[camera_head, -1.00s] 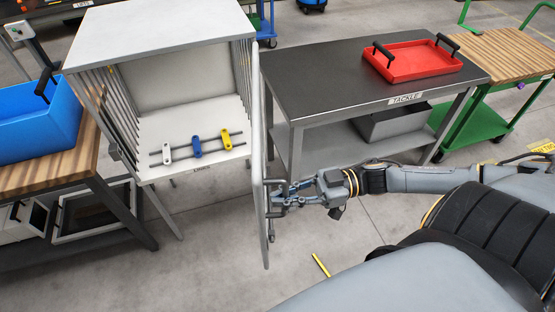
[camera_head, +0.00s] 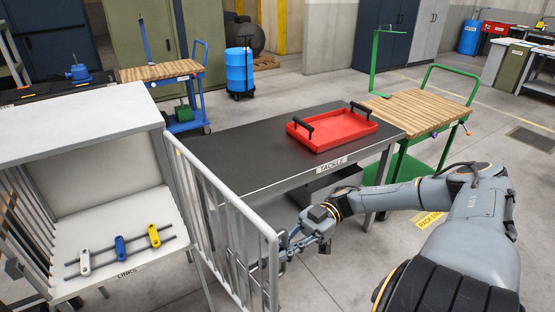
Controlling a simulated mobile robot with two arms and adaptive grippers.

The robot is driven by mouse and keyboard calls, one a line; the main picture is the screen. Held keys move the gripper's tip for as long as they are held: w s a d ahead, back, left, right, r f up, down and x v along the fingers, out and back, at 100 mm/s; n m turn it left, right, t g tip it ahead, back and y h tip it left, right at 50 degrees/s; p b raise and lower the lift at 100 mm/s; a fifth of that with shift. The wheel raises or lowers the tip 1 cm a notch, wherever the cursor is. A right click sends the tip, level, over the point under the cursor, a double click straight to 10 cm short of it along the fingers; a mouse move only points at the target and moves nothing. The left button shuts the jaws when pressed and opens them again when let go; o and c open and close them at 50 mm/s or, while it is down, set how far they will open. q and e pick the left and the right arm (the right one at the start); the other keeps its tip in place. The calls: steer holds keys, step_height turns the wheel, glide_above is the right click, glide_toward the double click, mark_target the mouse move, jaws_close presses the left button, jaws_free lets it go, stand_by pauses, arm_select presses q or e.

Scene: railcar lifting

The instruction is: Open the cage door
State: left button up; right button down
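The cage (camera_head: 85,118) stands at the left, its front open. Its light grey barred door (camera_head: 222,205) is swung out from the cage's right side, towards me and to the right. My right gripper (camera_head: 284,246) is at the handle on the outer face of the door, near its free edge. Its fingers appear shut on the handle, though the door's edge post partly hides them. Inside the cage, white, blue and yellow links (camera_head: 120,248) lie across two dark rods on the shelf. My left gripper is not in view.
A dark-topped table (camera_head: 245,148) labelled TACKLE, with a red tray (camera_head: 335,142), stands just behind the door. A green cart (camera_head: 425,108) with a wooden top is at its right. A blue cart (camera_head: 160,70) and blue barrel (camera_head: 239,70) stand farther back. Floor in front is clear.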

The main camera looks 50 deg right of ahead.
steer(key=shift+f, duration=0.1)
steer(key=c, duration=1.4)
jaws_free()
steer(key=s+d, duration=0.1)
steer(key=d, duration=1.1)
